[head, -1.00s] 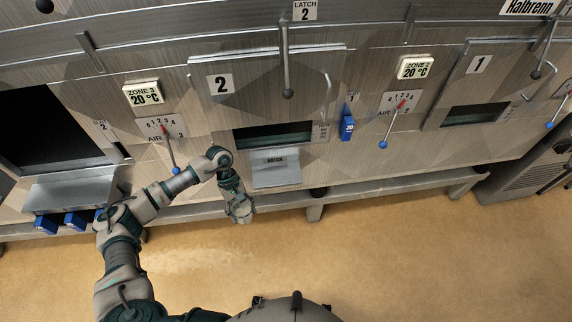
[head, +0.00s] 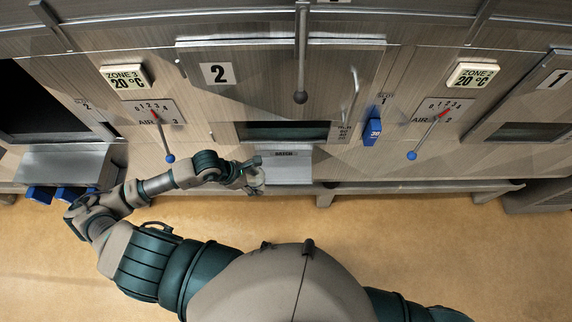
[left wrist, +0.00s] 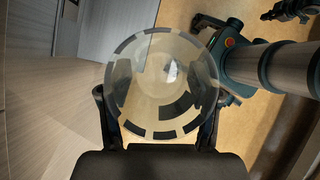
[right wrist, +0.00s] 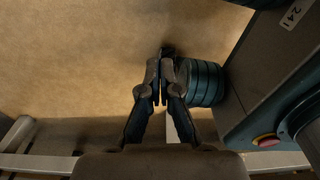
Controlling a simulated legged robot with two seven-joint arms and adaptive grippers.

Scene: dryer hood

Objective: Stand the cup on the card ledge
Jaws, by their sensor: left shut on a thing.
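The cup (left wrist: 160,85) is clear, with a broken dark band around it, and fills the middle of the left wrist view. My left gripper (head: 256,176) is shut on it; in the head view the cup (head: 256,183) is small and partly covered by the fingers. The card ledge, a pale metal shelf marked BATCH (head: 290,168), juts out below the dark slot of door 2. The gripper and cup are just left of the ledge's left edge in the head view; their height relative to it is unclear. My right gripper (right wrist: 160,80) appears shut and empty over the floor.
A latch lever (head: 301,97) hangs in front of door 2 (head: 225,100). A blue tag (head: 372,131) is right of it. Air levers with blue knobs (head: 170,158) flank the door. A metal tray (head: 65,163) is at left. A low rail (head: 400,187) runs below; the floor is open.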

